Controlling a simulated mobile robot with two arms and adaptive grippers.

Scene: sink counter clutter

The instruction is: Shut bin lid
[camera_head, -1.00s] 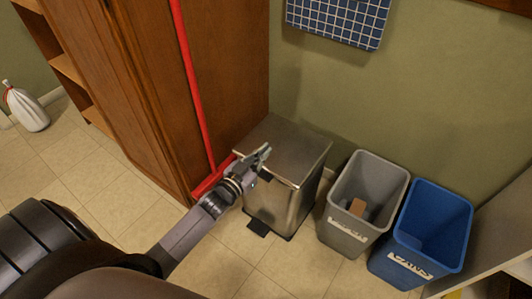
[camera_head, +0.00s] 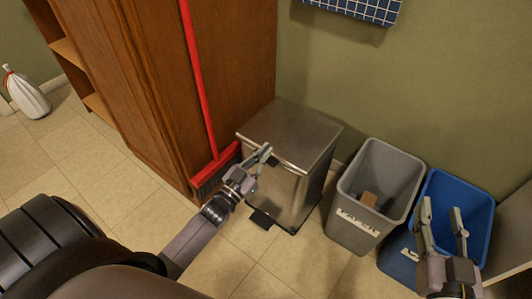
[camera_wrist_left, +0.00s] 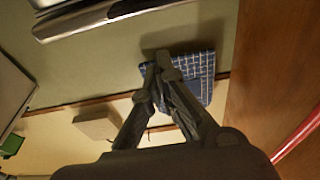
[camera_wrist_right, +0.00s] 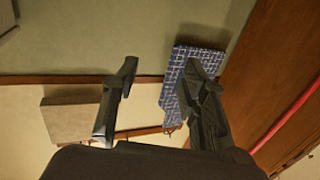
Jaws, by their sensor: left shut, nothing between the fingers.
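The bin is a stainless steel box (camera_head: 296,200) standing on the floor beside the wooden cabinet. Its flat metal lid (camera_head: 295,130) lies down on the body, with no clear gap visible. A black pedal (camera_head: 261,219) sticks out at its base. My left gripper (camera_head: 264,152) is shut and empty at the lid's front edge; I cannot tell whether it touches. Its fingers also show in the left wrist view (camera_wrist_left: 158,75). My right gripper (camera_head: 442,208) is open and empty, in front of the blue bin, and its spread fingers show in the right wrist view (camera_wrist_right: 161,68).
A grey paper bin (camera_head: 350,228) and a blue cans bin (camera_head: 480,205) stand right of the metal bin. A red broom (camera_head: 197,85) leans against the cabinet (camera_head: 150,90) on its left. A checked blue cloth (camera_head: 362,8) hangs on the wall.

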